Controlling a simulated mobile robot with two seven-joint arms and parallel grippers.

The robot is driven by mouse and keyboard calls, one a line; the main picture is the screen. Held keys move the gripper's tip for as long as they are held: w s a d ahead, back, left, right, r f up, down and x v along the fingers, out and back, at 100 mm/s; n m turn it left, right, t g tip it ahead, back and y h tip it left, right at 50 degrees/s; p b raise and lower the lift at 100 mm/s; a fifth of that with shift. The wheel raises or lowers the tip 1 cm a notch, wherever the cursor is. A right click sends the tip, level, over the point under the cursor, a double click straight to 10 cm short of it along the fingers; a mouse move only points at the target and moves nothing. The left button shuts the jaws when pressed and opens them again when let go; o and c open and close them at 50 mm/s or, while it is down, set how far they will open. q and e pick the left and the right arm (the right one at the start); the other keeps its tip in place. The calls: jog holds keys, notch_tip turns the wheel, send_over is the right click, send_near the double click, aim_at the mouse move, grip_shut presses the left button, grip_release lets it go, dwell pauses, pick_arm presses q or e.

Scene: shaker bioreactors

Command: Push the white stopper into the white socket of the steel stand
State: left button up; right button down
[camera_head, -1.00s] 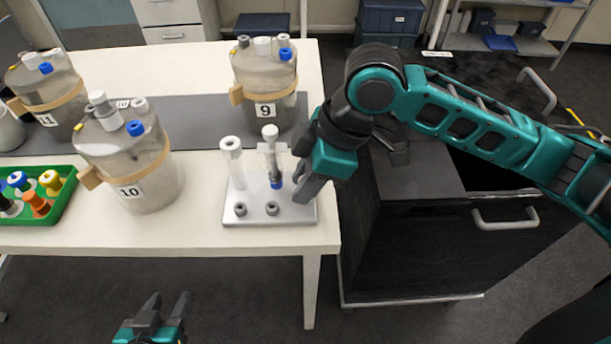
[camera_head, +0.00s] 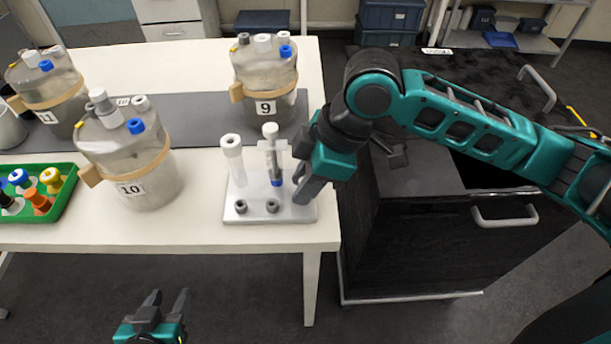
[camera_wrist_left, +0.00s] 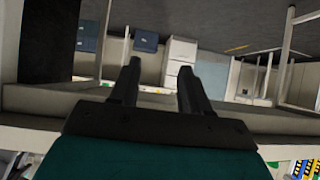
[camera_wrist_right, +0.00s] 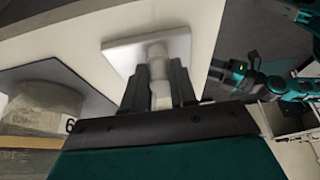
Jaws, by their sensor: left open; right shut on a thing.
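The steel stand (camera_head: 297,212) is a plate at the front right of the table. A white upright tube (camera_head: 234,165) with a dark opening on top rises from its left side. Beside it stands a slim upright piece with a white top (camera_head: 270,130) and a blue lower part. I cannot tell for sure which is the white socket. My right gripper (camera_head: 302,188) is low at the stand's right side. In the right wrist view it is shut on a whitish cylinder, seemingly the white stopper (camera_wrist_right: 160,92), mostly hidden by the fingers. My left gripper (camera_head: 165,303) is open and empty before the table.
Two grey rings (camera_head: 272,206) sit on the plate's front. Vessel 10 (camera_head: 150,165) stands left of the stand and vessel 9 (camera_head: 263,80) behind it. A green tray (camera_head: 62,203) of coloured pieces is at the left. A black cabinet (camera_head: 420,245) stands right of the table.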

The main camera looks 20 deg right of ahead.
jog(key=c, duration=0.8)
grip_release()
jog(key=shift+p+v, duration=0.3)
jog(key=shift+v, duration=0.75)
pick_arm(q)
jog(key=shift+s+a+r+p, duration=0.1)
jog(key=shift+a+r+p, duration=0.1)
jog(key=shift+r+p, duration=0.3)
jog(key=shift+a+r+p, duration=0.15)
jog(key=shift+r+p, duration=0.25)
jog(key=shift+p, duration=0.2)
pick_arm(e)
jog(key=v, duration=1.1)
jog(key=shift+d+f, duration=0.1)
pick_arm(q)
jog(key=shift+s+y, duration=0.15)
jog(key=shift+y, duration=0.15)
pick_arm(e)
jog(key=shift+s, duration=0.1)
